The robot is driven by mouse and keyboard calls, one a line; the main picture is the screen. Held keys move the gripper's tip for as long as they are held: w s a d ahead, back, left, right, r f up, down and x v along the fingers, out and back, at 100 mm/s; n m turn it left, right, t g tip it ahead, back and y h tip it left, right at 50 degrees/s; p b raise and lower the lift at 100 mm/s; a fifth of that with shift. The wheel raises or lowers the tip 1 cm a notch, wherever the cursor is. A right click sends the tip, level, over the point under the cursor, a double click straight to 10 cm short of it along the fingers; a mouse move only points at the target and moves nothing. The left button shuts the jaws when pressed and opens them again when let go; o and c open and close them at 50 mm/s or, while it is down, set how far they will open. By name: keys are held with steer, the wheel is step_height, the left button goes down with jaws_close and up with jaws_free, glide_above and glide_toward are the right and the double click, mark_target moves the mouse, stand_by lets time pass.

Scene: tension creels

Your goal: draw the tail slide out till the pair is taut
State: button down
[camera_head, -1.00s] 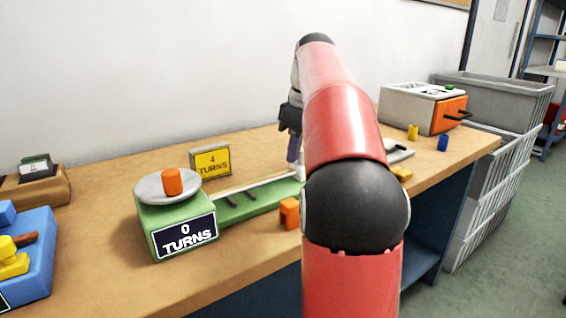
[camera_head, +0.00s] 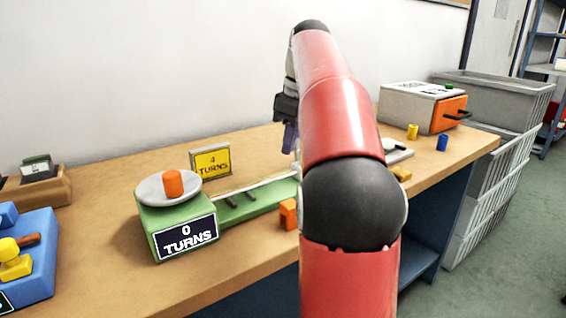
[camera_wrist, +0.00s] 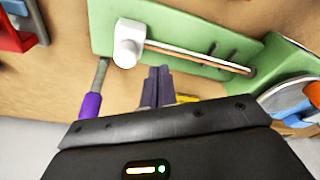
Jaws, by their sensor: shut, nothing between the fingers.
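The green creel base (camera_head: 232,212) stands on the bench, with a grey dial and orange knob (camera_head: 172,182) at its left end. Its front plate reads 0 TURNS. In the wrist view a white block (camera_wrist: 128,42), apparently the tail slide, sits on the green bed (camera_wrist: 185,22). A thin pale and brown pair of strands (camera_wrist: 195,57) runs straight from it towards the dial end. My arm hides this block in the head view. My gripper (camera_head: 290,150) is shut and empty above the far side of the bed; its dark fingers (camera_wrist: 156,72) are apart from the block.
A yellow 4 TURNS sign (camera_head: 211,161) stands behind the base. A purple-handled rod (camera_wrist: 92,100) lies beside the bed. An orange block (camera_head: 288,213) is in front of it. A grey and orange box (camera_head: 421,108) stands at right, a blue unit (camera_head: 32,250) at left.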

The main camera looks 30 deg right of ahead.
steer(key=shift+r, duration=2.25)
